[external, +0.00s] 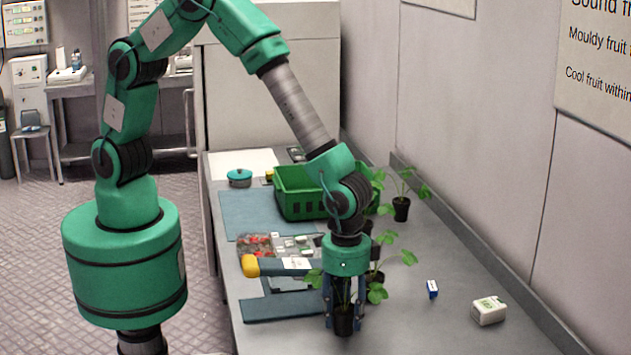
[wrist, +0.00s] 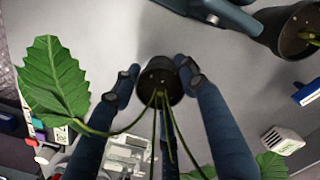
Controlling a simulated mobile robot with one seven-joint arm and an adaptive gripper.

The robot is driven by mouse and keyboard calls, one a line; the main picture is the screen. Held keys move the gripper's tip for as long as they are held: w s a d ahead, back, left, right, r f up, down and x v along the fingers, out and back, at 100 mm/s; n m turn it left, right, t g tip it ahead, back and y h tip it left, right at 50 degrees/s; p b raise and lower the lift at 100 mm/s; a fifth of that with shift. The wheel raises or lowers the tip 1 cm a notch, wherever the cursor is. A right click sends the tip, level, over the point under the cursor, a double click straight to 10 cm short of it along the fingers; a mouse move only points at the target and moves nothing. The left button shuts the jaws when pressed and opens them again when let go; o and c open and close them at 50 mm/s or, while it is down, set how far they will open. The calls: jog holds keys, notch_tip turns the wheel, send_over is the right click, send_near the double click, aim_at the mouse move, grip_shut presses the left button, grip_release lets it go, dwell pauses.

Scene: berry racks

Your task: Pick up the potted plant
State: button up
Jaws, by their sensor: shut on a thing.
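A potted plant (external: 344,321) with a small black pot and green leaves is at my gripper (external: 344,300), near the front of the grey table. In the wrist view the black pot (wrist: 160,80) sits between the two blue fingertips of my gripper (wrist: 158,82), which are shut on it. Its thin stems run toward the camera, and a large leaf (wrist: 52,82) spreads to the left. I cannot tell whether the pot touches the table. More potted plants stand behind, one by the wall (external: 401,208) and others partly hidden by my arm.
A green crate (external: 300,207) stands at the back.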

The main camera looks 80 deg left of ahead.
aim_at(345, 308)
jog(key=shift+r, duration=0.1)
notch_tip(345, 308, up, 10)
jog(key=shift+f+p, duration=0.1)
jog(key=shift+p, duration=0.45)
dwell(0.8)
